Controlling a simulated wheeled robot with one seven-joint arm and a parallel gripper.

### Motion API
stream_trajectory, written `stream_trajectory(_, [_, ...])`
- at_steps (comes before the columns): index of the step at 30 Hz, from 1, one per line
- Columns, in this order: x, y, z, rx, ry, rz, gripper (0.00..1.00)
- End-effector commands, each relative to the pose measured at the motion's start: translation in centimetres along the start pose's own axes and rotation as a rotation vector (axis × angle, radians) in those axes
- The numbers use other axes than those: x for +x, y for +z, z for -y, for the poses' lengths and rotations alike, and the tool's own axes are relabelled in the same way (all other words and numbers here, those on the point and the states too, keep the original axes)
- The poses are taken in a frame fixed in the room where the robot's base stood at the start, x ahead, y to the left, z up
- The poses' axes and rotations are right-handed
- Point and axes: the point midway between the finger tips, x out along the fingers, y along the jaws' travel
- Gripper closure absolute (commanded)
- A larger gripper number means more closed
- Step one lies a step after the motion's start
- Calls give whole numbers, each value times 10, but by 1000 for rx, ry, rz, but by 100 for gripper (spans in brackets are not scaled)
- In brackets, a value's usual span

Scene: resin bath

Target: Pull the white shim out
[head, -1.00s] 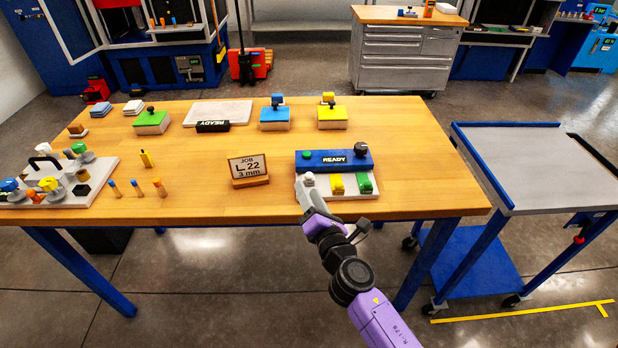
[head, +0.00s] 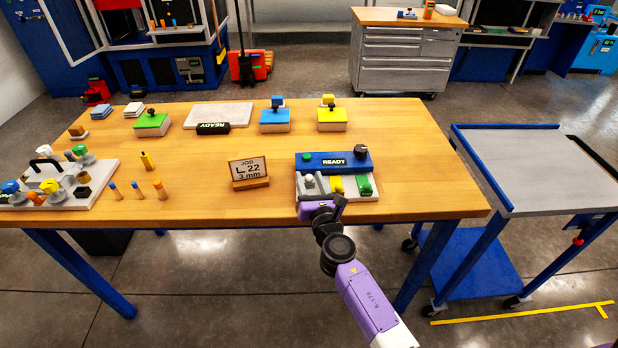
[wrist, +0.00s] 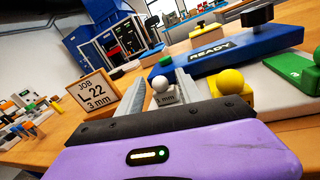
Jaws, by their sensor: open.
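The white shim (head: 309,181) sits at the left of the row of shims in the pale block at the front of the blue READY device. In the wrist view its round white knob (wrist: 160,84) stands on a small block with a "mm" label. My gripper (wrist: 158,76) is open, with one finger on each side of the white knob in that view. I see no contact between the fingers and the knob. In the head view my gripper (head: 311,189) is at the front left of the pale block, and its wrist hides part of that block's front.
The yellow shim (head: 336,184) and green shim (head: 364,183) are just right of the white one. The blue READY device (head: 320,162) with a black knob rises behind them. A job sign (head: 248,171) reading "L 22, 3 mm" stands to the left. Bare wood lies between.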

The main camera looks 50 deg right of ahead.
Motion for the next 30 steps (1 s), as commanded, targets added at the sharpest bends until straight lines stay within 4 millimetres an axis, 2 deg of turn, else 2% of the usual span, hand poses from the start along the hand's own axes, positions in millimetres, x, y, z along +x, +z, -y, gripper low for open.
stream_trajectory(4, [8,0,0,1,-1,0,57])
stream_trajectory(12, [8,0,0,1,0,0,59])
stream_trajectory(18, [8,0,-1,1,2,0,98])
stream_trajectory(19, [8,0,-1,1,3,0,100])
stream_trajectory(30, [8,0,-5,3,10,0,100])
